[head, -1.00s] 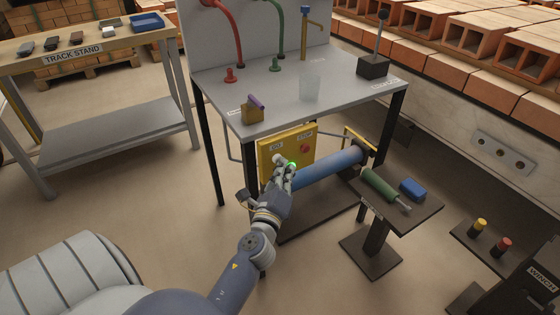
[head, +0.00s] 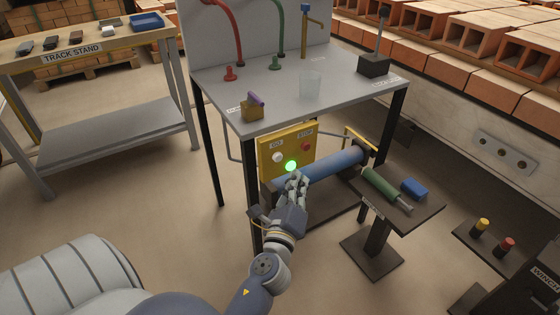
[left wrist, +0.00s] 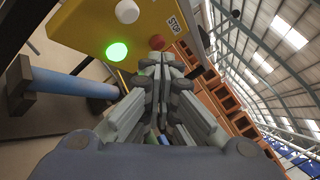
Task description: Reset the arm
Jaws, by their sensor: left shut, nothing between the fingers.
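My left gripper (head: 294,180) is shut and empty, in front of the yellow control box (head: 264,157) under the grey table. The box carries a white GO button (head: 277,157), a red STOP button (head: 306,146) and a lit green lamp (head: 291,166). In the left wrist view the white button (left wrist: 127,11), the lamp (left wrist: 117,51) and the red button (left wrist: 157,42) show apart from the fingers. My right gripper is not in view.
A blue cylinder (head: 335,166) lies behind my left gripper. The grey table (head: 290,95) stands above the box. Open floor (head: 180,235) lies to the left.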

